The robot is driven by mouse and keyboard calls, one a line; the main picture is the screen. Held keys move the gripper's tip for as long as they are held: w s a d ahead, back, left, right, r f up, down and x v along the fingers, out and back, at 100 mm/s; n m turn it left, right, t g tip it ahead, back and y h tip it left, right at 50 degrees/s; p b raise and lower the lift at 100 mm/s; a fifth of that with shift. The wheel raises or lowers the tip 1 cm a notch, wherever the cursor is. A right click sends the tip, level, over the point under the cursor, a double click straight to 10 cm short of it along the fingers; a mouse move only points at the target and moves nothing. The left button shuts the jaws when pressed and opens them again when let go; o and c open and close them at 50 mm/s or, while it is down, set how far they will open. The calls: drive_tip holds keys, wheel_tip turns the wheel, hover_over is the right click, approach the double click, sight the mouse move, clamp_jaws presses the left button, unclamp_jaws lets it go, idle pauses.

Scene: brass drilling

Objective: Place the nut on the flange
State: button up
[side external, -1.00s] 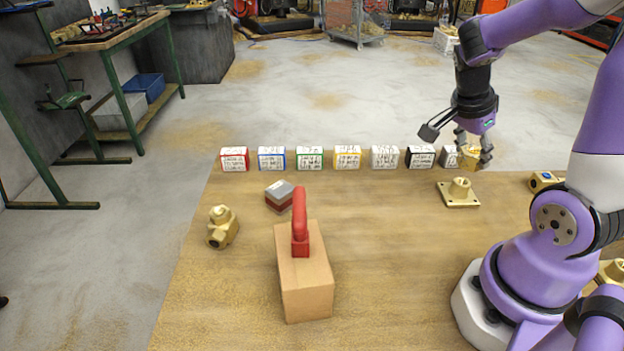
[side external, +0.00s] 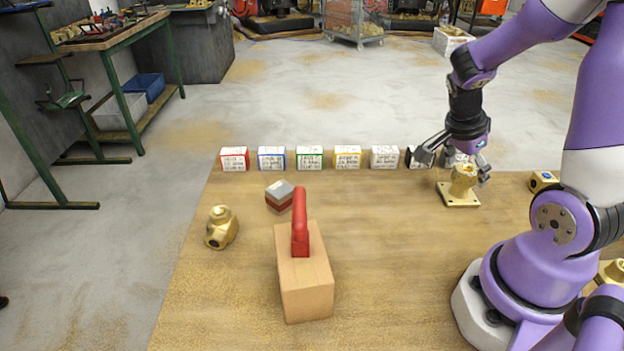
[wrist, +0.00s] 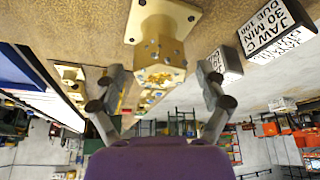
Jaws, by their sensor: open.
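The brass flange (side external: 459,197) lies on the wooden table, its square base with corner holes flat on the surface. The brass nut (side external: 463,172) sits upright on the flange's neck. In the wrist view the flange plate (wrist: 172,14) is at the top, and the faceted nut (wrist: 160,62) is below it in line with the neck. My gripper (side external: 456,158) is around and just above the nut. In the wrist view its fingers (wrist: 160,78) are spread, one on each side of the nut, with visible gaps. How far the nut sits down on the neck is hidden.
A row of labelled white blocks (side external: 310,158) runs along the table's back edge, its right end close behind my gripper. A brass valve (side external: 222,228), a grey-red block (side external: 280,197) and a red-handled wooden block (side external: 304,280) stand left. Bare table lies between these and the flange.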

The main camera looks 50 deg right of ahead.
drive_tip(key=v, duration=1.1)
drive_tip(key=w+a+r+n+t+y, duration=0.2)
drive_tip(key=a+n+t+y, duration=0.2)
drive_tip(key=a+n, duration=1.2)
drive_tip(key=n+t, duration=0.3)
drive_tip(key=n, duration=0.3)
